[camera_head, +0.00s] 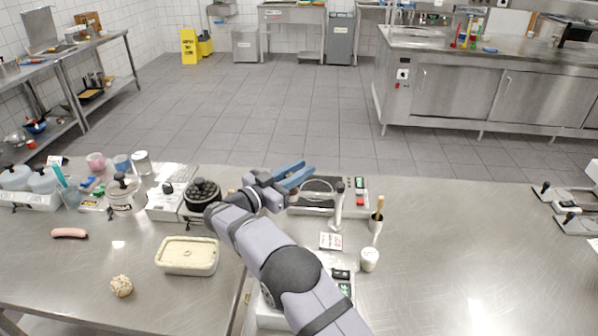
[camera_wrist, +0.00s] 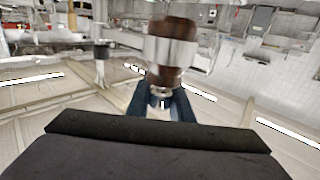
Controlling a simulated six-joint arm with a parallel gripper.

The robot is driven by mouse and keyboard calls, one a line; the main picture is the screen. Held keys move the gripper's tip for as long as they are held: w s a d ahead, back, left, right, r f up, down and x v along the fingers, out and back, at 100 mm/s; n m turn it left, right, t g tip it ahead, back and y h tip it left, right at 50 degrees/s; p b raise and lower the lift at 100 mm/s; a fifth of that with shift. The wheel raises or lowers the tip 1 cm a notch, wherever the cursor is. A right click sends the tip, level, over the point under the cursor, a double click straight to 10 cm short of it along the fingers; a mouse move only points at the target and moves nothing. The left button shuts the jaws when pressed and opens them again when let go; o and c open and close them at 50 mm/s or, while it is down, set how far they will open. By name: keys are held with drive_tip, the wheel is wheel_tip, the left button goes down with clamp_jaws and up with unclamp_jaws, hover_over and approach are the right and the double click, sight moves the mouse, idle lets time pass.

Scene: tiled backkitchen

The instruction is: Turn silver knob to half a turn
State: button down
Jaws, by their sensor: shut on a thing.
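My gripper (camera_head: 300,177) has blue fingers and is over the middle of the steel counter, at the left end of a flat steel device (camera_head: 318,209). In the wrist view the blue fingers (camera_wrist: 162,103) close in around a small silver knob (camera_wrist: 161,91). A brown cylinder with a wide silver band (camera_wrist: 171,51) stands just beyond the fingertips, seemingly joined to the knob. The knob is hidden by my gripper in the head view, so its turn angle cannot be told.
A steel post with a dark top (camera_head: 338,203) stands right of my gripper. A black round burner (camera_head: 202,194) is to the left.

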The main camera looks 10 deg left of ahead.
sight(286, 178)
drive_tip(key=shift+d+m+g+h, duration=0.1)
drive_tip(key=shift+m+g+h, duration=0.2)
idle(0.4)
drive_tip(key=c, duration=1.6)
unclamp_jaws()
drive_tip(key=shift+s, duration=0.1)
drive_tip(key=shift+o, duration=0.2)
drive_tip(key=b+v, duration=0.2)
drive_tip(key=v, duration=0.3)
drive_tip(key=shift+s+a+f, duration=0.1)
drive_tip(key=shift+s+a, duration=0.05)
drive_tip(key=shift+a, duration=0.1)
drive_tip(key=shift+b+v, duration=0.4)
drive_tip(key=shift+v, duration=0.5)
